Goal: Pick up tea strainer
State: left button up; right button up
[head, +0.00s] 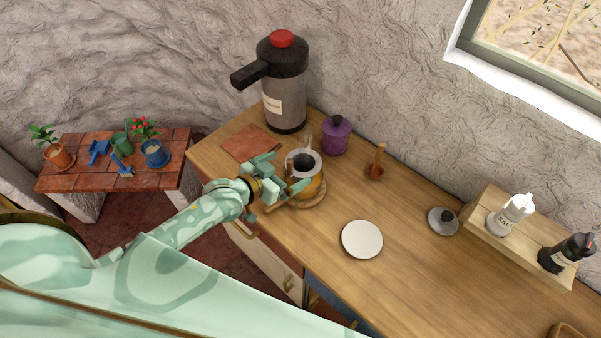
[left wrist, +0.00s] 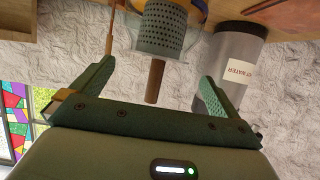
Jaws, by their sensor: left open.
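The tea strainer (left wrist: 160,30) is a perforated grey metal cup with a brown handle (left wrist: 155,80) in the left wrist view. In the head view a grey-rimmed round opening (head: 316,157) tops an amber pot (head: 314,187) on a round wooden board; I cannot clearly make out the strainer there. My left gripper (head: 280,180) is at the pot's left side. Its fingers are open in the left wrist view (left wrist: 155,88), one on each side of the strainer handle with gaps between. My right gripper is not in view.
A grey dispenser (head: 285,95) with a red top stands behind the pot. A purple canister (head: 336,136), a wooden-handled item (head: 376,166) and a white plate (head: 362,239) are to the right. A wooden stand (head: 520,250) holds bottles. The counter's front middle is clear.

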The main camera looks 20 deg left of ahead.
aim_at(295, 167)
pick_arm(q)
jog(key=x, duration=0.4)
jog(key=shift+s+d+f+b, duration=0.1)
jog(key=shift+s+d+b, duration=0.05)
jog(key=shift+d+b, duration=0.15)
jog(key=shift+w, duration=0.2)
jog(key=shift+a+f, duration=0.1)
jog(key=shift+a, duration=0.05)
